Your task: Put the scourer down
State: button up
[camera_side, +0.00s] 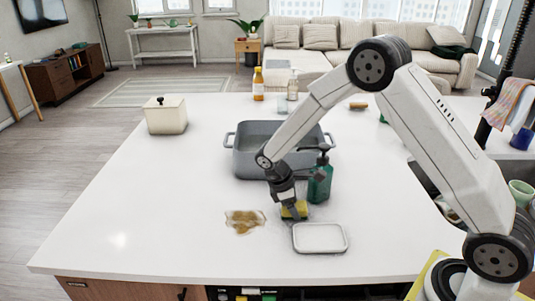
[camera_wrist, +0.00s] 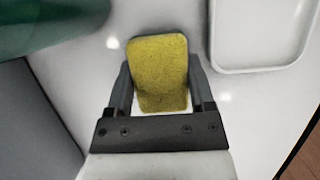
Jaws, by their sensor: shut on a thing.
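The scourer (camera_side: 295,210) is a small yellow block with a dark part at its edge. In the wrist view the yellow scourer (camera_wrist: 158,75) stands between the two fingers. My gripper (camera_side: 290,203) points down over the white counter and is shut on the scourer; in the wrist view its fingers (camera_wrist: 160,90) press on both sides of it. The scourer is low, close to the counter top; I cannot tell whether it touches. A white shallow tray (camera_side: 320,238) lies just to the right and nearer the camera; it also shows in the wrist view (camera_wrist: 262,68).
A green pump bottle (camera_side: 320,182) stands close behind and right of my gripper. A grey basin (camera_side: 250,163) is behind. A brown spill (camera_side: 244,220) lies to the left. A cream canister (camera_side: 166,116) stands back left. The counter's left front is clear.

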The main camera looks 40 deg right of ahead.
jog(key=shift+f, duration=0.15)
jog(key=o, duration=1.1)
jog(key=v, duration=1.2)
jog(key=shift+r, duration=0.2)
jog(key=shift+s, duration=0.15)
